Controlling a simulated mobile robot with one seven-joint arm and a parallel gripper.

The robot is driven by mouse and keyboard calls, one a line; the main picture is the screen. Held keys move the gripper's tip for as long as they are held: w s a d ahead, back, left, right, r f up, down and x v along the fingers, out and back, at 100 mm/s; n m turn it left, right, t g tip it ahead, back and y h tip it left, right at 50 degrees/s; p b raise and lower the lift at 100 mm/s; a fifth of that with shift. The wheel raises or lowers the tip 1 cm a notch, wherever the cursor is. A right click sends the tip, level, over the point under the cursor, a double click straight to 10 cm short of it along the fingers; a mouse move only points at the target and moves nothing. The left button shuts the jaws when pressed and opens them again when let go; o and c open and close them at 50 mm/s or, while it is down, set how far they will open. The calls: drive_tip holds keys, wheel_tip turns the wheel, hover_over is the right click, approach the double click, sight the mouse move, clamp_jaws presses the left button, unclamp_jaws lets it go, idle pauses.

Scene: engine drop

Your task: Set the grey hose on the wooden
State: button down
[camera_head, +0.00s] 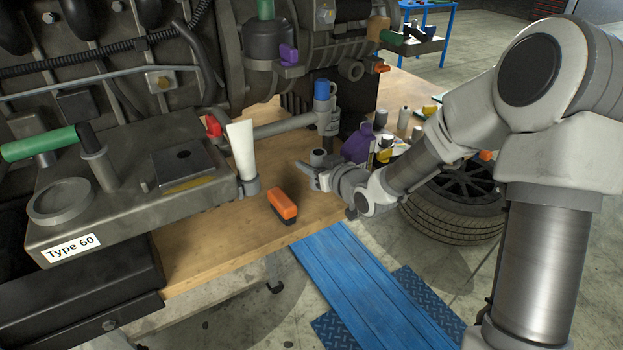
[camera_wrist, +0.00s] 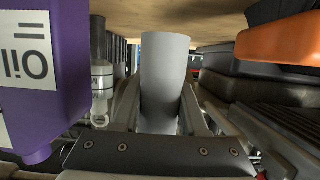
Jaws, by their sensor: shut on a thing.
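My gripper (camera_head: 312,174) is low over the wooden tabletop (camera_head: 215,245), near its front right part. It is shut on a grey hose (camera_head: 318,157), a short plain cylinder. In the wrist view, the grey hose (camera_wrist: 165,75) stands between the two fingers (camera_wrist: 163,118), and its far end appears close to the wooden surface (camera_wrist: 210,22). I cannot tell whether the hose touches the wood. In the head view only its upper end shows; the fingers hide the rest.
An orange and black object (camera_head: 282,205) lies left of my gripper. A purple oil bottle (camera_head: 357,145) and small bottles stand behind and right. The engine (camera_head: 110,190) fills the left. A tyre (camera_head: 455,205) and blue ramp (camera_head: 350,275) are off the table.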

drive_tip(key=shift+f, duration=2)
drive_tip(key=shift+f+b, duration=0.1)
drive_tip(key=shift+b, duration=0.3)
drive_tip(key=shift+f, duration=0.15)
drive_tip(key=shift+c, duration=2.2)
unclamp_jaws()
drive_tip(key=shift+r+p, duration=0.3)
drive_tip(key=shift+r, duration=0.1)
drive_tip(key=v, duration=1.1)
drive_tip(key=shift+s+d, duration=0.2)
drive_tip(key=shift+s, duration=0.15)
drive_tip(key=shift+d, duration=0.1)
